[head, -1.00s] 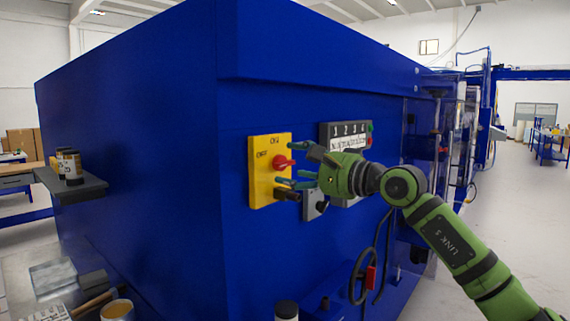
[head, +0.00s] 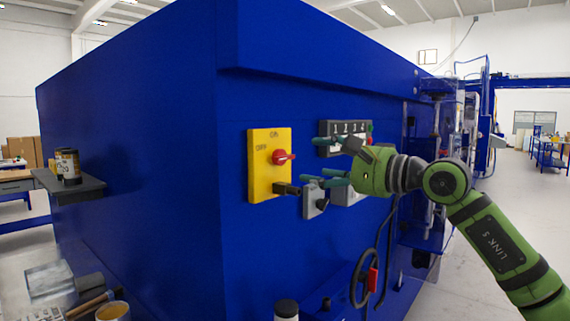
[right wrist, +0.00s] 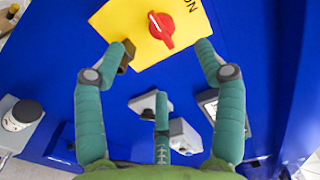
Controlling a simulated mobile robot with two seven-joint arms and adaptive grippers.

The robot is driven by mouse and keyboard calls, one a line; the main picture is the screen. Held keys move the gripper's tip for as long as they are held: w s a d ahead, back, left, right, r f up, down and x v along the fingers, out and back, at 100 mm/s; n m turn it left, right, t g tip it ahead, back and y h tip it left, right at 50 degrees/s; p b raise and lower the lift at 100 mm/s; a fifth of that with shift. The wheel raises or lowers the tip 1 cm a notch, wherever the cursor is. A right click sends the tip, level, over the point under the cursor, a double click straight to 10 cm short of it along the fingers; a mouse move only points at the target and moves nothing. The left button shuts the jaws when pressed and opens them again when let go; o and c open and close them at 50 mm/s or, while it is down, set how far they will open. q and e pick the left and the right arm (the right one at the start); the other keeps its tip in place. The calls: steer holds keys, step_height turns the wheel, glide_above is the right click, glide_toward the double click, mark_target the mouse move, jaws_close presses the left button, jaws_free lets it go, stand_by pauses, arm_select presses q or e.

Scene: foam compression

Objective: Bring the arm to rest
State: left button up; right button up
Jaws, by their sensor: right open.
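My right gripper (head: 314,162) is open and empty. Its fingers point left toward the yellow switch panel (head: 262,180) on the blue machine, with a gap between the fingertips and the red knob (head: 280,157). The right wrist view shows the spread green fingers (right wrist: 163,62) with the red knob (right wrist: 161,29) beyond them and nothing held. The green arm comes in from the lower right. My left gripper is not in view.
The large blue machine (head: 140,130) fills the middle. A grey lever box (head: 314,203) and a numbered panel (head: 335,128) sit close to the fingers. A shelf (head: 85,188) holds a can at left. Open floor lies at right.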

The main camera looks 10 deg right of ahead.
steer(key=shift+s+d, duration=0.25)
steer(key=shift+s, duration=0.1)
